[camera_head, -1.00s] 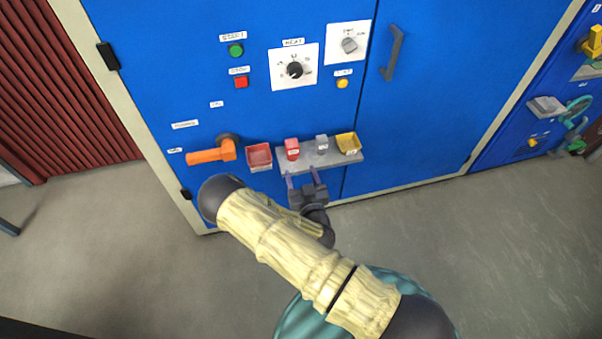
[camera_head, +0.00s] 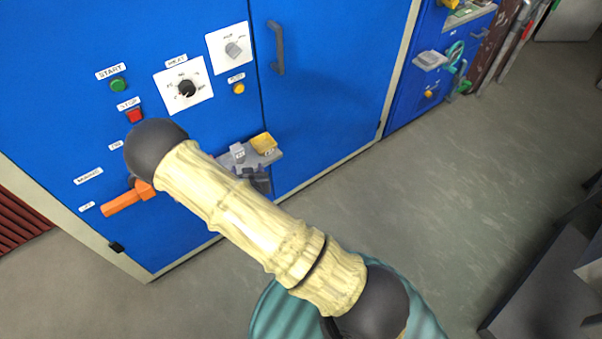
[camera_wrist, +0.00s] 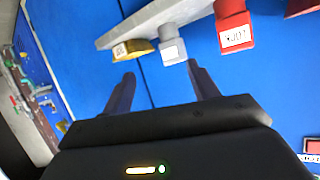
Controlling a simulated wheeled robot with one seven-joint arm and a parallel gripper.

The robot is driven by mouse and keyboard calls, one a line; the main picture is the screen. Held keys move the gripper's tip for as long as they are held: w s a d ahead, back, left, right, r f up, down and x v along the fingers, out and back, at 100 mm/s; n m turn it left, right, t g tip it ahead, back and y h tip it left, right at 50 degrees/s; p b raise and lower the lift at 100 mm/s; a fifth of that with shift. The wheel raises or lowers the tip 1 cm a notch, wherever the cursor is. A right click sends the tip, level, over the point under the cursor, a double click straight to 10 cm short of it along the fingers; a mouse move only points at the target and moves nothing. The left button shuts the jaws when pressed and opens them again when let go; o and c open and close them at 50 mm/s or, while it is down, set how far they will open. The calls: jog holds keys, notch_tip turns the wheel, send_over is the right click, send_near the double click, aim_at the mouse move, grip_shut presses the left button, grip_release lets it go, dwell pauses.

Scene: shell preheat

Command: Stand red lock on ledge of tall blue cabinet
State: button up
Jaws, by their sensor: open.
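The red lock (camera_wrist: 235,28) stands on the grey ledge (camera_wrist: 152,22) of the tall blue cabinet (camera_head: 330,95), with a white label facing me in the wrist view. In the head view my arm hides it. My gripper (camera_wrist: 161,82) is open and empty. Its fingers point toward the ledge, with the grey lock (camera_wrist: 172,50) just past the right fingertip and the red lock further right. The grey lock also shows in the head view (camera_head: 238,151).
An orange handle (camera_head: 125,200) juts from the cabinet at left. Open floor (camera_head: 440,200) lies to the right.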

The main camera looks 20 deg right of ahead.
jog(key=s+d+r+n+g, duration=0.1)
jog(key=s+d+r+g, duration=0.4)
jog(key=s+r, duration=0.5)
jog(key=s+d+r+n+g+y, duration=0.1)
jog(key=s+d+r+g, duration=0.3)
jog(key=s+r, duration=0.5)
jog(key=shift+s+d+r+g+y, duration=0.35)
jog(key=shift+s+g, duration=0.25)
jog(key=shift+g, duration=0.2)
